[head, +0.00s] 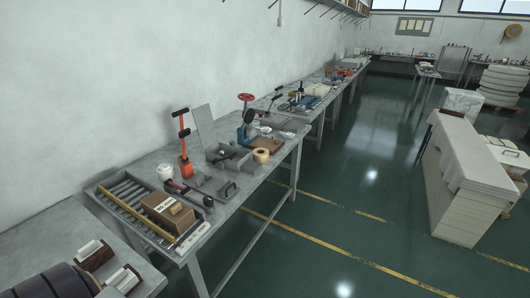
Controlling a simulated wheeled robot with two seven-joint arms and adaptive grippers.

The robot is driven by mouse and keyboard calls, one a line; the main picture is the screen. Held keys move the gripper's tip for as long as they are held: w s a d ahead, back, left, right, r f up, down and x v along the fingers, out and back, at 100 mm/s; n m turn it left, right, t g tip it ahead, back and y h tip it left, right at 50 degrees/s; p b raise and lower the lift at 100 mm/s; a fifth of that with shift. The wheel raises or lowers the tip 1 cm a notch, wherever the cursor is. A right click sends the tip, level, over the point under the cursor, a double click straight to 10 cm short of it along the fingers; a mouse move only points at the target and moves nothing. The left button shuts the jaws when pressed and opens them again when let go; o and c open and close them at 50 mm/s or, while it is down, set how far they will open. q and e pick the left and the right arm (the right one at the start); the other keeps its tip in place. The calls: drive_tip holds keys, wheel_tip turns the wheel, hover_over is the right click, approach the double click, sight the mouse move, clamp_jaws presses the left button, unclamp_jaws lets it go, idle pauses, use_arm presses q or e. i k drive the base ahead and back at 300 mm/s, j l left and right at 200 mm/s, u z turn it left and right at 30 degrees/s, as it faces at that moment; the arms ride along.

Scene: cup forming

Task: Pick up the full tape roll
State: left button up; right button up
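A tan roll (261,155), which looks like a tape roll, sits near the front edge of the long grey workbench (232,205), around its middle. It is small in this view, so I cannot tell how full it is. Neither of my grippers shows in the head view.
A brown box (168,211) sits on a roller tray (122,193) at the bench's near end. A red-and-black upright tool (185,150) stands behind. Dark cylinders (58,283) lie on the nearer table at lower left. The green floor (335,215) right of the bench is clear.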

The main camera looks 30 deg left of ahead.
sight(259, 155)
drive_tip(key=i+l+u, duration=0.15)
drive_tip(key=i, duration=0.25)
drive_tip(key=i+u, duration=0.15)
drive_tip(key=i, duration=0.2)
drive_tip(key=i+l+u, duration=0.85)
drive_tip(key=l+u, duration=0.15)
drive_tip(key=i+l+u, duration=0.1)
drive_tip(key=l+u, duration=0.15)
drive_tip(key=l, duration=0.2)
drive_tip(key=l+u, duration=0.6)
drive_tip(key=l, duration=0.5)
drive_tip(key=k+l+u, duration=0.1)
drive_tip(key=l+u, duration=0.2)
drive_tip(key=l, duration=0.55)
